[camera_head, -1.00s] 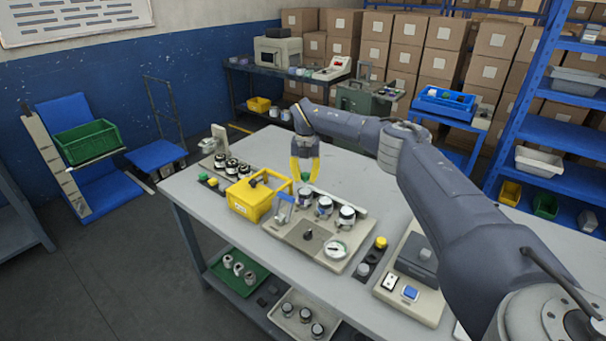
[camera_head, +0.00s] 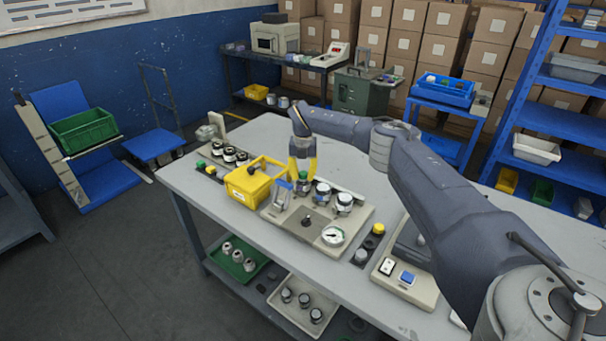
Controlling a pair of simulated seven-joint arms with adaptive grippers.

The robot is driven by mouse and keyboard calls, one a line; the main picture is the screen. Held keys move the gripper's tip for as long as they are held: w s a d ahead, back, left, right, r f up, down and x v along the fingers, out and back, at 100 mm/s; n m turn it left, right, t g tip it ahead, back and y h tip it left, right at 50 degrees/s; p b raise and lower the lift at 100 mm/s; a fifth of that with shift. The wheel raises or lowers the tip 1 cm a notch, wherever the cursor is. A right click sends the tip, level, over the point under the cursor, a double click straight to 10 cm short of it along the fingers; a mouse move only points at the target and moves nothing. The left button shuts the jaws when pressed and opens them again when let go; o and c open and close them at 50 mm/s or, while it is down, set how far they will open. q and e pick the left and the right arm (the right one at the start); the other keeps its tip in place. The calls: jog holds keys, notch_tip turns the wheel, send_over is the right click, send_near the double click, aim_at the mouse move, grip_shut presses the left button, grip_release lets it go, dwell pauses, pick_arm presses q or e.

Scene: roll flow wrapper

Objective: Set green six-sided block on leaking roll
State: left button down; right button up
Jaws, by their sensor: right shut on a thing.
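My right gripper (camera_head: 302,168), with yellow fingers, points down and is shut on a small green block (camera_head: 303,176). The fingers partly hide the block, so its six sides cannot be made out. The block is just above or touching the leftmost roll (camera_head: 303,187) on the beige machine panel; I cannot tell which. Two more dark-and-white rolls, the middle one (camera_head: 322,193) and the right one (camera_head: 343,203), stand beside it. Which roll leaks cannot be told from here. My left gripper is not in view.
A yellow bin (camera_head: 247,187) and a blue-handled clamp (camera_head: 283,191) stand close left of the gripper. A gauge (camera_head: 333,236) and a black knob (camera_head: 307,220) are in front. The table (camera_head: 375,188) behind the panel is clear.

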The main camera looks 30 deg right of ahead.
jog(key=o, duration=0.9)
